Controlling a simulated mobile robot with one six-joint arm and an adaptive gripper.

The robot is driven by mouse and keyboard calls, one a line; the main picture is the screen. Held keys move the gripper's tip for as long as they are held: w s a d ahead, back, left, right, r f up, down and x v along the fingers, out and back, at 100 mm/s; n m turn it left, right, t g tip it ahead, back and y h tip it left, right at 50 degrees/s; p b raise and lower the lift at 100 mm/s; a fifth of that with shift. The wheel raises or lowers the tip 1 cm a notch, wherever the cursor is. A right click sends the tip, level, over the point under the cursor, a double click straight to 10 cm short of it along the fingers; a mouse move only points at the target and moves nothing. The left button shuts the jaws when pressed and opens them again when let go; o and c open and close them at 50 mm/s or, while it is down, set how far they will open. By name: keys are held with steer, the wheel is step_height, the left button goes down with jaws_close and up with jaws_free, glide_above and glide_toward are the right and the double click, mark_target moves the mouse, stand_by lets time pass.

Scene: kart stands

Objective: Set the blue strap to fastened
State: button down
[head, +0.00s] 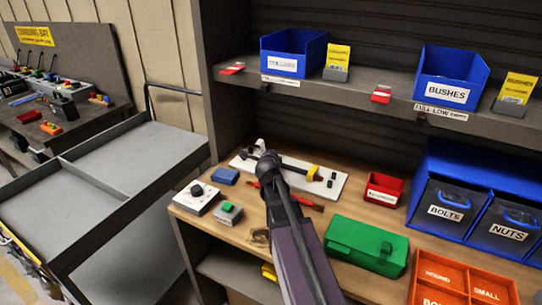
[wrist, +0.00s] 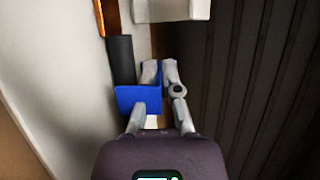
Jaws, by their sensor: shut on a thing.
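In the wrist view my gripper (wrist: 159,70) is shut, with its two fingers close together on a blue piece, which I take to be the blue strap (wrist: 138,98). The strap shows as a flat blue shape around and left of the fingers. The fingers hide part of it, so I cannot tell whether it is fastened. In the head view my arm reaches over the white board (head: 243,166) on the bench, which carries a dark rod and a yellow piece (head: 312,172). There my arm hides the strap, and the fingertips do not show clearly.
On the bench (head: 308,225) stand a red box (head: 383,190), a green case (head: 366,247), an orange tray (head: 420,283), a white switch box (head: 196,198) and a blue block (head: 225,176). Blue drawers are at the right. A shelf overhangs the back. A grey cart (head: 130,165) stands left.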

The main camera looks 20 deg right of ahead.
steer(key=shift+d, duration=0.1)
steer(key=c, duration=0.8)
jaws_free()
steer(key=shift+c, duration=0.2)
steer(key=shift+o, duration=0.2)
